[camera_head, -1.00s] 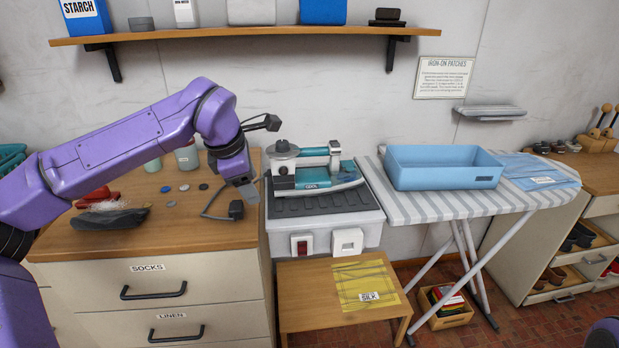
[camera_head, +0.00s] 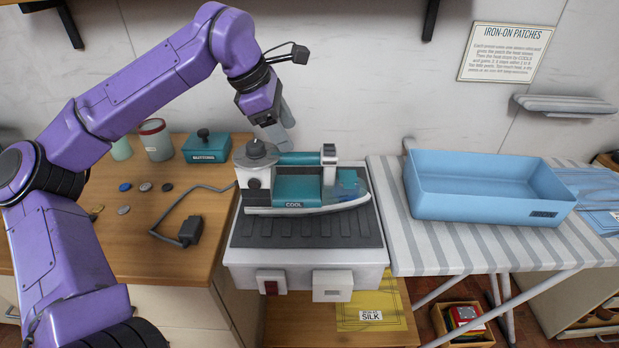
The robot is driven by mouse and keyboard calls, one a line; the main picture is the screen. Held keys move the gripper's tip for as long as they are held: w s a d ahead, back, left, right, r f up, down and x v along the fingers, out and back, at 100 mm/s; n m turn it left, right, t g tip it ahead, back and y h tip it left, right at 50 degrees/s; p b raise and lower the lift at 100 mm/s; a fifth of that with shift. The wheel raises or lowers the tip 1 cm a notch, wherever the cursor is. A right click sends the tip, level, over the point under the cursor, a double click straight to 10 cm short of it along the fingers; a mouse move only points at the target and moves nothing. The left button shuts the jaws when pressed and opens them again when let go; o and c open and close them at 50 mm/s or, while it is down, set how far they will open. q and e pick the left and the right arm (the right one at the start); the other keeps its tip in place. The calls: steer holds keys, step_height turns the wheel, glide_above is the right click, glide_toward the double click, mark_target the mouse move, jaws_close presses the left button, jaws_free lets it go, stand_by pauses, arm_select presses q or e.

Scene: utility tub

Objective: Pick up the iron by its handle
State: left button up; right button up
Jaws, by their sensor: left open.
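The iron (camera_head: 297,188) is teal and white with a label reading COOL. It rests on the dark ribbed top of a white stand (camera_head: 307,256). Its handle (camera_head: 299,159) is a teal bar along the top, between a grey knob at the left and a white post at the right. My left gripper (camera_head: 282,140) is open, pointing down just above and behind the left part of the handle. I cannot tell whether its fingers touch the iron. A cord with a dark plug (camera_head: 190,231) lies to the left. My right gripper is not in view.
A blue bin (camera_head: 487,192) stands on the striped ironing board (camera_head: 430,240) to the right. A teal buttons box (camera_head: 206,147), a jar (camera_head: 155,139) and several buttons are on the wooden counter to the left. A sign hangs on the wall.

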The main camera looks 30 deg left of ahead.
mark_target(294, 153)
arm_select(q)
steer(key=f, duration=0.3)
steer(key=shift+s+d, duration=0.15)
steer(key=shift+d, duration=0.15)
steer(key=x, duration=0.3)
steer(key=p+x, duration=0.1)
steer(key=x, duration=0.1)
steer(key=shift+w+a, duration=0.3)
steer(key=shift+a, duration=0.1)
steer(key=shift+d+f, duration=0.1)
steer(key=shift+f, duration=0.15)
steer(key=shift+w, duration=0.1)
jaws_close()
steer(key=shift+r, duration=0.1)
